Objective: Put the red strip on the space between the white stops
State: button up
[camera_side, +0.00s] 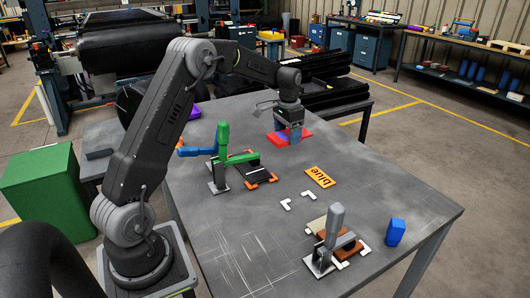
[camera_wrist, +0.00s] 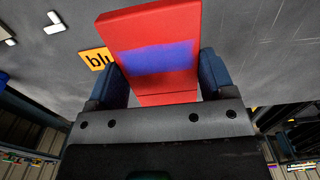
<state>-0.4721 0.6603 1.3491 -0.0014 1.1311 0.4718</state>
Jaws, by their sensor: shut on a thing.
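My gripper (camera_side: 290,132) is at the far side of the grey table, shut on the red strip (camera_side: 304,134). In the wrist view the red strip (camera_wrist: 150,22), with a blue-violet patch across it, sits between the two blue fingers of my gripper (camera_wrist: 163,75). I cannot tell whether the strip touches the table. Two white L-shaped stops (camera_side: 308,195) (camera_side: 286,205) lie on the table, nearer the side camera than the gripper, with bare table between them. White stops also show at the wrist view's upper left (camera_wrist: 55,23). More white stops (camera_side: 365,246) border a brown strip.
An orange plate reading "blue" (camera_side: 320,177) lies beside the bare stops. A green-handled clamp (camera_side: 222,145) stands left by a dark strip (camera_side: 257,171) with orange corners. A grey-handled clamp (camera_side: 335,225) stands over the brown strip (camera_side: 345,243). A blue block (camera_side: 396,232) stands at right.

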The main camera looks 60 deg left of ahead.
aim_at(282, 161)
jog(key=shift+a+r, duration=0.2)
jog(key=shift+a, duration=0.65)
jog(key=shift+a+f, duration=0.25)
jog(key=shift+f, duration=0.05)
notch_tip(282, 161, down, 9)
jog(key=shift+f, duration=0.1)
jog(key=shift+f, duration=0.15)
jog(key=o, duration=1)
jog(key=shift+o, duration=0.2)
